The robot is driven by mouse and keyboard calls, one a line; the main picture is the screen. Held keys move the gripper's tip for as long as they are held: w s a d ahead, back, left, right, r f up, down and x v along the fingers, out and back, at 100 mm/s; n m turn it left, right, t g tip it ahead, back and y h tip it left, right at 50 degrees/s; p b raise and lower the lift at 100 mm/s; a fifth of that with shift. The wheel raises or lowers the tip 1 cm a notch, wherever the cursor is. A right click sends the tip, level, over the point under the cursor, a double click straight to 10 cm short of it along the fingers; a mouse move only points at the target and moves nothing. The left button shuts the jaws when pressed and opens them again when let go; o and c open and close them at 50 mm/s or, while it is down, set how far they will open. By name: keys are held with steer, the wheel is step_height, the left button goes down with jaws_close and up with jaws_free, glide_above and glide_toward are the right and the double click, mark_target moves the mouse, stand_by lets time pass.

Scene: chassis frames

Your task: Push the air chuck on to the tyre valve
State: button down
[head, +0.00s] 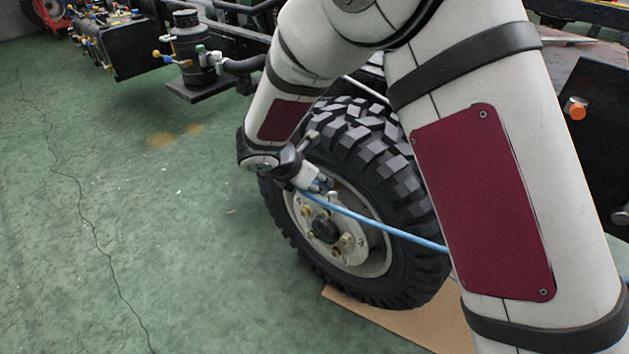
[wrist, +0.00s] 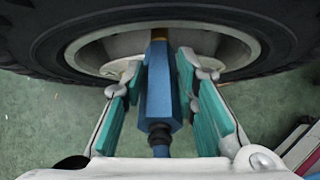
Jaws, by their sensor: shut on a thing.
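My gripper (head: 318,183) is in front of the upper part of the wheel in the head view. In the wrist view my gripper (wrist: 160,75) has its teal pads on either side of the blue air chuck (wrist: 157,98) and is shut on it. The chuck's brass end (wrist: 158,36) points at the pale wheel rim (wrist: 110,46). The black, knobbly tyre (head: 405,270) surrounds the rim. I cannot make out the tyre valve, nor tell whether the chuck touches it. A blue hose (head: 385,228) runs from the gripper to the right.
The wheel hub (head: 325,230) has bolts and brass-coloured fittings below my gripper. A brown board (head: 385,322) lies under the tyre. Dark chassis parts (head: 190,55) stand behind, at upper left. The green floor (head: 150,230) left of the wheel is clear.

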steer(key=shift+w+d+f, duration=0.15)
steer(key=shift+w+f, duration=0.05)
steer(key=c, duration=1.2)
jaws_free()
steer(key=v, duration=1.2)
